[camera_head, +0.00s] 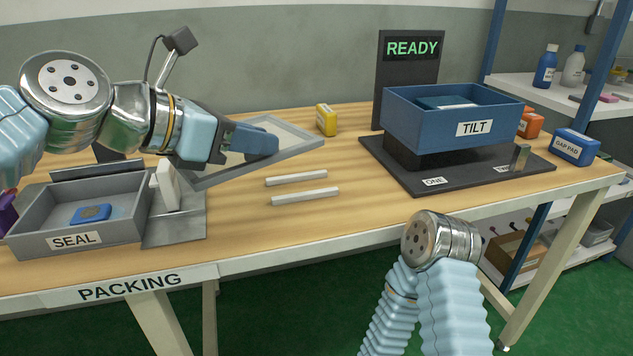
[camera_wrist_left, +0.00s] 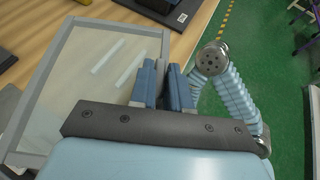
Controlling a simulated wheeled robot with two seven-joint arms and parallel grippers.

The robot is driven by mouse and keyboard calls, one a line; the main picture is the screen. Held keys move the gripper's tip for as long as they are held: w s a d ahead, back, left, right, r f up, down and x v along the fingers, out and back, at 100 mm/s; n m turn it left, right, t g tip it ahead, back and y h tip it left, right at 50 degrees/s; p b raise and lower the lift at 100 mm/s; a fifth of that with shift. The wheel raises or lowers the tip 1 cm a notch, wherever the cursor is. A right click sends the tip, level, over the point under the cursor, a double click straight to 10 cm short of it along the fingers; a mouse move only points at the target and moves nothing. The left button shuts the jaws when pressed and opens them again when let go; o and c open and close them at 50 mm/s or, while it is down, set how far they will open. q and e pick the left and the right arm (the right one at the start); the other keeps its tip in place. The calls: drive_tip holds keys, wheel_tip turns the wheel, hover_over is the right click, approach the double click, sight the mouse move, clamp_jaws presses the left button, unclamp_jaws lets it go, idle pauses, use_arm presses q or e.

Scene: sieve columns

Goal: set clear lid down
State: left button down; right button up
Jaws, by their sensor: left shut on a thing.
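The clear lid is a see-through panel in a grey frame (camera_head: 285,152), above the middle-left of the table in the head view. My left gripper (camera_head: 262,141) is shut on its frame. In the left wrist view the lid frame (camera_wrist_left: 112,27) spreads to the left of the shut fingers (camera_wrist_left: 165,88). The lid looks tilted in the head view; its gap to the table is hard to judge. Two pale bars, one farther (camera_head: 296,178) and one nearer (camera_head: 306,196), lie on the table at its right; the wrist view shows them through the panel.
A grey SEAL tray (camera_head: 120,240) holding a blue pack (camera_head: 91,213) stands at the left. A blue TILT bin (camera_head: 425,130) on a dark base stands at the right, before a READY sign (camera_head: 412,48). A yellow block (camera_head: 326,119) sits behind the lid. My right arm is in front.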

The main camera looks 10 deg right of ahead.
sight(288, 143)
use_arm(q)
drive_tip(key=x, duration=0.3)
drive_tip(key=w+x, duration=0.1)
drive_tip(key=x, duration=0.3)
drive_tip(key=w+d+f, duration=0.1)
drive_tip(key=d+f, duration=0.1)
drive_tip(key=f, duration=0.1)
drive_tip(key=w+d+f+b, duration=0.1)
drive_tip(key=d+f, duration=0.1)
drive_tip(key=shift+w, duration=0.35)
drive_tip(key=shift+w+d+f, duration=0.15)
drive_tip(key=shift+d+f, duration=0.1)
drive_tip(key=shift+f, duration=0.2)
wheel_tip(288, 143, down, 4)
drive_tip(key=shift+w+d+r+b, duration=0.15)
drive_tip(key=shift+d+r+b, duration=0.05)
drive_tip(key=shift+b, duration=0.65)
drive_tip(key=c, duration=1.1)
unclamp_jaws()
